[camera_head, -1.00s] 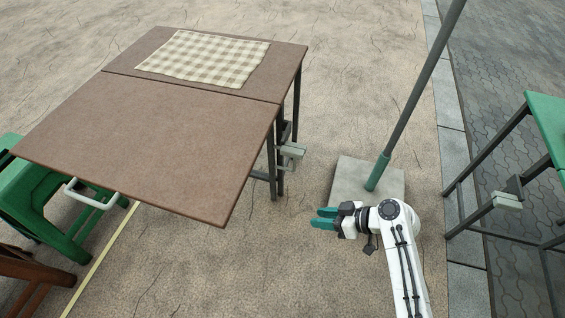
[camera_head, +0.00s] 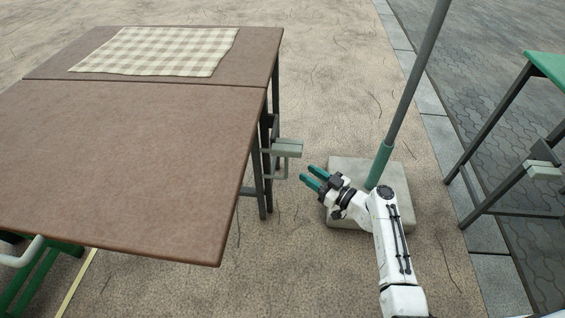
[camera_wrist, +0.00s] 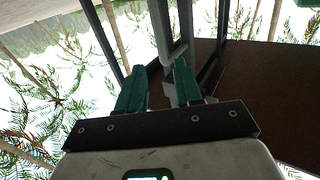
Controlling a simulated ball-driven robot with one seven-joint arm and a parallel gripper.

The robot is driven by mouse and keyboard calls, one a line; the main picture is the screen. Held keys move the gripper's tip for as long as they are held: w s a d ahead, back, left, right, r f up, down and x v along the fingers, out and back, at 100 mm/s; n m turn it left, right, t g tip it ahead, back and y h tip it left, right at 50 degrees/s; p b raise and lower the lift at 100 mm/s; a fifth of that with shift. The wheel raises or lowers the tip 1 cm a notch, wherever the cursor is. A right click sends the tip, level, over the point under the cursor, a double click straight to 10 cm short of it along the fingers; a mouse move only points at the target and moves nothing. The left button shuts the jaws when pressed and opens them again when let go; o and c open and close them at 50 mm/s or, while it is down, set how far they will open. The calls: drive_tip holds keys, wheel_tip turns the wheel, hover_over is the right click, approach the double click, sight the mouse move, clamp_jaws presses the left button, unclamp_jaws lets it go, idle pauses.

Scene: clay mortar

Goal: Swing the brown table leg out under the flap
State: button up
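The brown table's front flap (camera_head: 120,150) lies level with the fixed top (camera_head: 255,50), with a thin seam between them. Dark metal legs (camera_head: 266,185) stand close together under the right end of the seam. A grey handle or bracket (camera_head: 285,148) sticks out from them to the right. I cannot tell exactly which bar is the swinging leg. My gripper (camera_head: 309,173) is open and empty, just right of and below the grey handle, apart from it. In the wrist view my gripper (camera_wrist: 158,80) shows its two green fingers spread, with grey and dark bars beyond them.
A checked cloth (camera_head: 160,52) lies on the fixed top. A grey pole (camera_head: 408,100) on a square base (camera_head: 345,210) stands right beside my arm. A green table (camera_head: 545,72) stands at the right. Green furniture (camera_head: 40,275) is at lower left.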

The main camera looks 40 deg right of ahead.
drive_tip(key=b, duration=0.2)
hover_over(286, 176)
drive_tip(key=shift+w+d, duration=0.2)
drive_tip(key=shift+d, duration=0.05)
clamp_jaws()
idle(0.5)
